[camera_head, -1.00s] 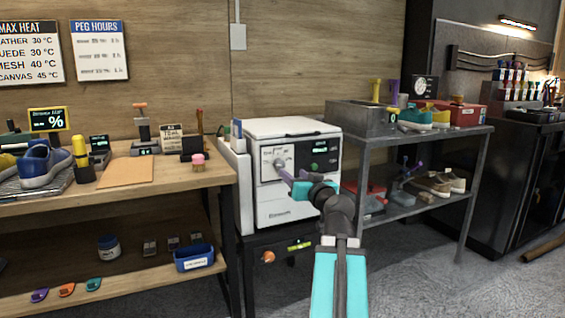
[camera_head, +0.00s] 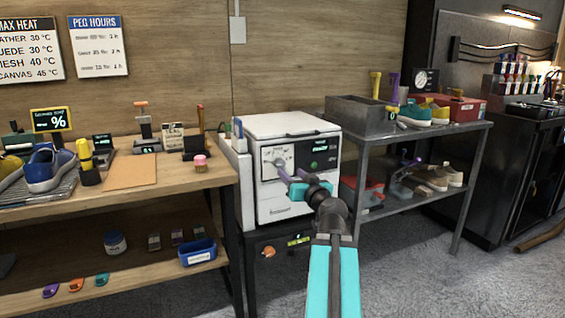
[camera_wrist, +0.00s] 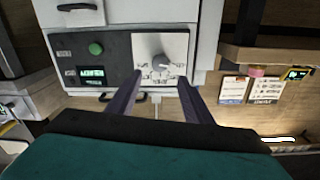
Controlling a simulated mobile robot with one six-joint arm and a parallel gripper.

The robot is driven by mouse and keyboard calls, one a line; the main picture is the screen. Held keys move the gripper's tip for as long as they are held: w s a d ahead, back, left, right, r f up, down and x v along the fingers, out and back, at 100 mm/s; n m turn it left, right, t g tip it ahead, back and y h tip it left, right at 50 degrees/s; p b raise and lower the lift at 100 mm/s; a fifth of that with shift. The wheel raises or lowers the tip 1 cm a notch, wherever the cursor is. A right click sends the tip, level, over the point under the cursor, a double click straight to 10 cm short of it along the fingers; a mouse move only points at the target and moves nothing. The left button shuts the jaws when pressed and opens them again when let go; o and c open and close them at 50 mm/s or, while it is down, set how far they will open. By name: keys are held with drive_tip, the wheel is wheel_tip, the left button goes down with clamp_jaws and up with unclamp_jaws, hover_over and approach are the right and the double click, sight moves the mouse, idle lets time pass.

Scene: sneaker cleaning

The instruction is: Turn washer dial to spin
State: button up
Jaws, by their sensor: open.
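The white washer (camera_head: 291,205) stands between the wooden bench and the metal rack. Its dial (camera_wrist: 160,62) is a grey knob on a pale square plate, with small icons around and below it. The dial also shows in the head view (camera_head: 280,163), just beyond my fingertips. A green button (camera_wrist: 96,48) and a lit green display (camera_wrist: 92,73) sit beside the dial on the dark panel. My gripper (camera_wrist: 164,78) is open, with its purple fingers spread to either side of the dial's plate. In the head view my gripper (camera_head: 282,175) points at the washer front. I cannot tell whether the fingers touch anything.
A wooden bench (camera_head: 215,178) with shoes and tools stands at left. A metal rack (camera_head: 420,140) holding a grey bin (camera_head: 362,116) and shoes stands close at the washer's right. Grey floor (camera_head: 400,285) lies open at front right.

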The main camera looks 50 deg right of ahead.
sight(281, 164)
drive_tip(key=shift+w+r+p, duration=0.1)
drive_tip(key=shift+w+p, duration=0.05)
drive_tip(key=shift+p, duration=0.4)
drive_tip(key=shift+p+x, duration=0.35)
drive_tip(key=shift+x, duration=3.85)
drive_tip(key=c, duration=0.8)
drive_tip(key=shift+a, duration=0.25)
drive_tip(key=shift+c, duration=1.3)
drive_tip(key=shift+d, duration=0.2)
